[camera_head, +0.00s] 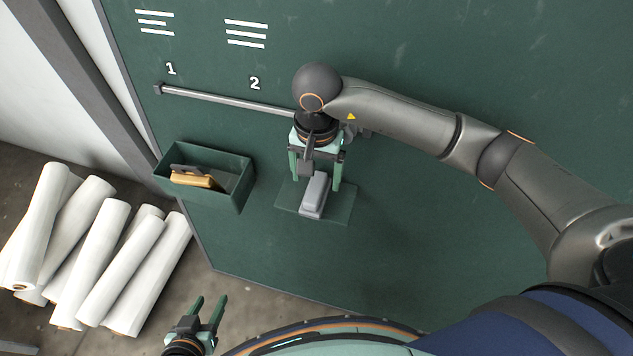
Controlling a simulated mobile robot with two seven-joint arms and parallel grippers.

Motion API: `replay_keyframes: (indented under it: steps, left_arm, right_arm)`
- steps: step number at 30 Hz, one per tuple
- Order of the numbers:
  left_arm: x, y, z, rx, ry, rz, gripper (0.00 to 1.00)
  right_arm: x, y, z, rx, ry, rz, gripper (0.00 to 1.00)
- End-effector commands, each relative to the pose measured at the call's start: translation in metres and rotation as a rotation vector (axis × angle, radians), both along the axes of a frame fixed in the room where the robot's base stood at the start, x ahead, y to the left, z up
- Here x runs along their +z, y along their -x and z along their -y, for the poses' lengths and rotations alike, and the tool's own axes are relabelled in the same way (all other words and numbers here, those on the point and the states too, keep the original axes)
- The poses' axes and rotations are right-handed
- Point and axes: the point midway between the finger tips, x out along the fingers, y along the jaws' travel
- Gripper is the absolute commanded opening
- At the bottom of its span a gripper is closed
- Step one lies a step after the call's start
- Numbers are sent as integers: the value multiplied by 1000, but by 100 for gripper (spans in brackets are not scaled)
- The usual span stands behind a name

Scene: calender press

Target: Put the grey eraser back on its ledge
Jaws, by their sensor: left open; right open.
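The grey eraser (315,195) is a small block resting on a flat green ledge (340,209) that juts from the green board. My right gripper (316,186) hangs just above and around the eraser, its green fingers apart on either side of it. I cannot tell whether the fingers touch the eraser. My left gripper (209,312) is open and empty at the bottom left, well below the board.
A green box (240,193) on the board holds a yellow-and-dark item (193,178). A grey rail (225,101) runs above, under labels 1 and 2. White rolls (120,258) lie on the floor at left. Board right of the ledge is clear.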

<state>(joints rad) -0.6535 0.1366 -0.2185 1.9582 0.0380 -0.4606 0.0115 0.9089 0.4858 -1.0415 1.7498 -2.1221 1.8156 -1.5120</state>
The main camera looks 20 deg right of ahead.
Motion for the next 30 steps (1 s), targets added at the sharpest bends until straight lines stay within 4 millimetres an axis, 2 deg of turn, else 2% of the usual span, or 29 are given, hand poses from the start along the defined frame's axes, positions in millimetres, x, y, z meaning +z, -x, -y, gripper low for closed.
replay_keyframes:
  steps: [1,6,12,17,30]
  left_arm:
    - [0,0,0,0,0,0,50]
    - [0,0,0,0,0,1,50]
    - [-1,0,0,-1,1,1,50]
    - [-1,0,0,-1,1,0,50]
    - [0,0,1,-1,1,0,50]
  right_arm:
    - [14,-1,0,0,1,7,84]
    - [49,-1,0,0,0,6,84]
    - [75,0,1,-1,1,2,84]
    - [81,0,0,-1,0,0,84]
    - [81,0,0,-1,-1,-1,84]
